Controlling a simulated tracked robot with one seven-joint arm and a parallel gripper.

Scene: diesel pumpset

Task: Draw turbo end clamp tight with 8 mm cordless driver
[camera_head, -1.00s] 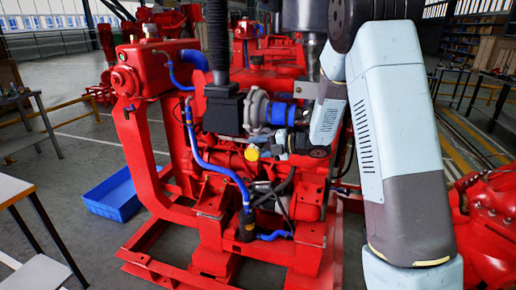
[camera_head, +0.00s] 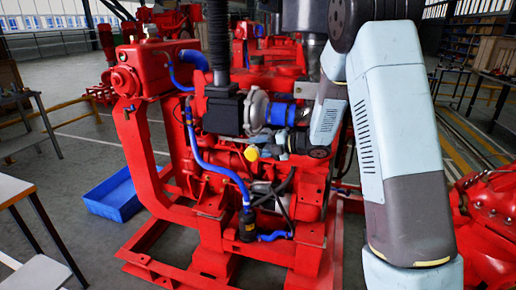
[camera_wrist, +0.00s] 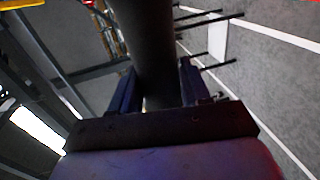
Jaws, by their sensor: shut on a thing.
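The turbo (camera_head: 257,110) is a round grey housing on the red engine, with a short blue hose (camera_head: 281,114) on its right side. The turbo end clamp is too small to make out where the hose meets the housing. My gripper (camera_head: 283,144) is just below the hose, partly lost among engine parts. In the wrist view my gripper (camera_wrist: 157,88) is shut on a thick dark cylinder, which I take as the body of the cordless driver (camera_wrist: 150,40). The driver's tip and socket are hidden, so contact with the clamp cannot be told.
A black box-shaped part (camera_head: 222,113) sits left of the turbo. A long blue coolant hose (camera_head: 212,167) runs down the engine front. A red tank (camera_head: 155,68) stands at upper left. A blue bin (camera_head: 113,196) lies on the floor.

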